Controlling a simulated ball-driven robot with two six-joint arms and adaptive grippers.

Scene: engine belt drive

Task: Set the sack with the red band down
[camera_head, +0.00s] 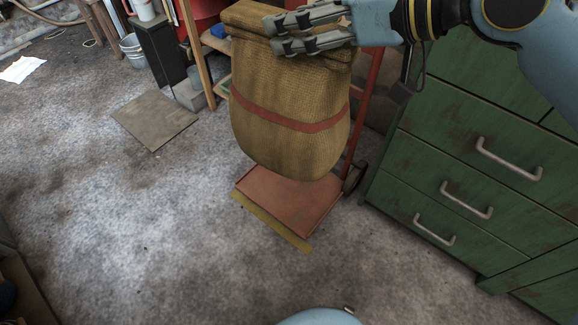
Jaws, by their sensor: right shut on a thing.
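The sack with the red band (275,140) is a tan woven sack with a red stripe around its lower part. It hangs upright from my right gripper (278,32), which comes in from the upper right and is shut on its gathered top. The sack's bottom appears over the red plate (300,205) of a hand truck; I cannot tell exactly how large the gap is. The hand truck's red upright (362,115) and a dark wheel show behind and right of the sack. My left gripper is not in view.
A green drawer cabinet (455,165) with metal handles stands close on the right. A yellow strip (272,222) lies along the plate's front edge. A flat brown board (153,120) lies on the grey floor at left. A bucket (133,48) stands at the back. Floor in front is clear.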

